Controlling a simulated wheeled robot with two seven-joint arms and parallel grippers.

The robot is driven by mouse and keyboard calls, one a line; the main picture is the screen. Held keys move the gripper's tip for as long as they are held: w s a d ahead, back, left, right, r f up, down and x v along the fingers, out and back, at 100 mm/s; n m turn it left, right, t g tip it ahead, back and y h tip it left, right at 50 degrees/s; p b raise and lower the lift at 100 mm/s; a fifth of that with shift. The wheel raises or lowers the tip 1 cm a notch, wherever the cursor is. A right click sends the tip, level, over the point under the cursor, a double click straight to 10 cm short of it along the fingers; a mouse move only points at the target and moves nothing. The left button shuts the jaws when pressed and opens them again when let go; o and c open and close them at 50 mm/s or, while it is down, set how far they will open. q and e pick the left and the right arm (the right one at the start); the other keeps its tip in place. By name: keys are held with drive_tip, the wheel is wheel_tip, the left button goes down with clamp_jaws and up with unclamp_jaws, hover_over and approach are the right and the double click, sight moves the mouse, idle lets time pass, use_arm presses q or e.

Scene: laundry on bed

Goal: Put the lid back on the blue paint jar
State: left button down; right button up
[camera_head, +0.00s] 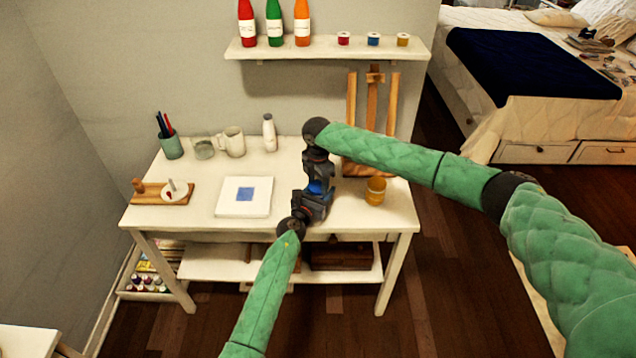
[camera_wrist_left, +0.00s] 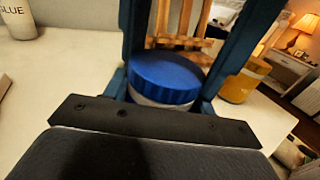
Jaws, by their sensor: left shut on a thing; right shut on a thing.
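The blue lid (camera_wrist_left: 165,76) shows in the left wrist view, level and directly over the pale body of the blue paint jar (camera_wrist_left: 158,102). The lid appears to touch the jar, but I cannot tell whether it is fully seated. My right gripper (camera_head: 318,182) reaches down from above and is shut on the lid, with its dark blue fingers on either side. My left gripper (camera_head: 312,206) comes in from the front and is shut on the jar below. In the head view both grippers mostly hide the jar and lid above the white table.
An orange-yellow jar (camera_head: 376,191) and a wooden easel (camera_head: 368,165) stand to the right.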

drive_tip(key=m, duration=0.5)
drive_tip(key=o, duration=1.1)
drive_tip(key=shift+s+a, duration=0.1)
drive_tip(key=shift+r, duration=2.2)
drive_tip(key=shift+r, duration=0.1)
drive_tip(key=shift+c, duration=0.5)
